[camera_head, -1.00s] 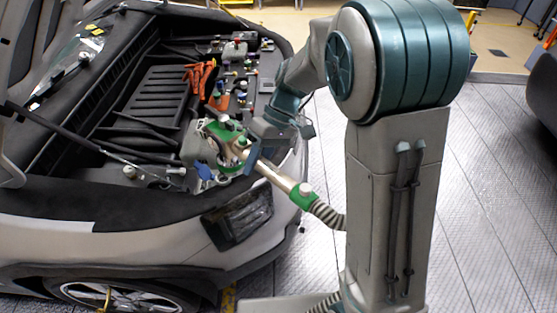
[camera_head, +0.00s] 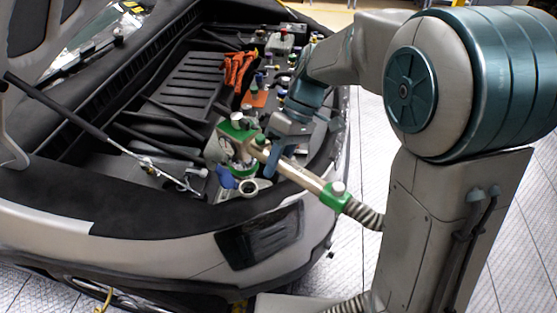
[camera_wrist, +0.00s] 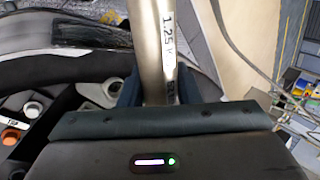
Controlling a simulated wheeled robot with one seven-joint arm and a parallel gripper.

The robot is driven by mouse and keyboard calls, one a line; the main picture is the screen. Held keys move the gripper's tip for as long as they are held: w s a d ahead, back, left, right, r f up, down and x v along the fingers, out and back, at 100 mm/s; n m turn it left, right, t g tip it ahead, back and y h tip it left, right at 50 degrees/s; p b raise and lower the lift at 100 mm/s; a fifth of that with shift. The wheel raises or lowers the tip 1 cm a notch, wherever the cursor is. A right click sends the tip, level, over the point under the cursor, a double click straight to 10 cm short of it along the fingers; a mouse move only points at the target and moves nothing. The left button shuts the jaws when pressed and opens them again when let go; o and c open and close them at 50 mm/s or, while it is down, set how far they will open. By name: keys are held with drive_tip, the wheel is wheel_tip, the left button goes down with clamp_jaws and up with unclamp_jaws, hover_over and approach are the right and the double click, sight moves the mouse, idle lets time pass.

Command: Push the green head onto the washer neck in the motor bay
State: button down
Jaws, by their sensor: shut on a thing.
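My gripper (camera_head: 275,158) is shut on the metal tube (camera_head: 298,178) of the filling tool, and the tube also fills the middle of the wrist view (camera_wrist: 157,45) between my fingers. The green head (camera_head: 237,131) is at the tube's far left end, over the front corner of the motor bay. A blue cap (camera_head: 228,178) and a pale round neck opening (camera_head: 256,186) show just below the head, near the bay's front edge. The neck looks uncovered in the head view. The head's underside is hidden, so I cannot tell whether it touches anything. The wrist view does not show the head.
Orange cables (camera_head: 238,68) and several small caps and fittings lie farther back in the bay. A thin support rod (camera_head: 85,115) slants across the left. A ribbed hose (camera_head: 363,213) trails from the tool's green rear collar (camera_head: 334,195). The headlight (camera_head: 262,238) is below the bay's front edge.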

drive_tip(key=shift+w+f+b, duration=0.25)
drive_tip(key=shift+f+b, duration=0.05)
drive_tip(key=shift+f, duration=0.35)
drive_tip(key=shift+s+d, duration=0.1)
drive_tip(key=shift+d, duration=0.05)
drive_tip(key=shift+f+b, duration=0.3)
drive_tip(key=shift+b, duration=0.05)
drive_tip(key=shift+f+b, duration=1.95)
drive_tip(key=shift+f, duration=0.65)
drive_tip(key=shift+f+b, duration=1.45)
drive_tip(key=shift+f, duration=0.3)
drive_tip(key=c, duration=1)
unclamp_jaws()
drive_tip(key=v, duration=1.4)
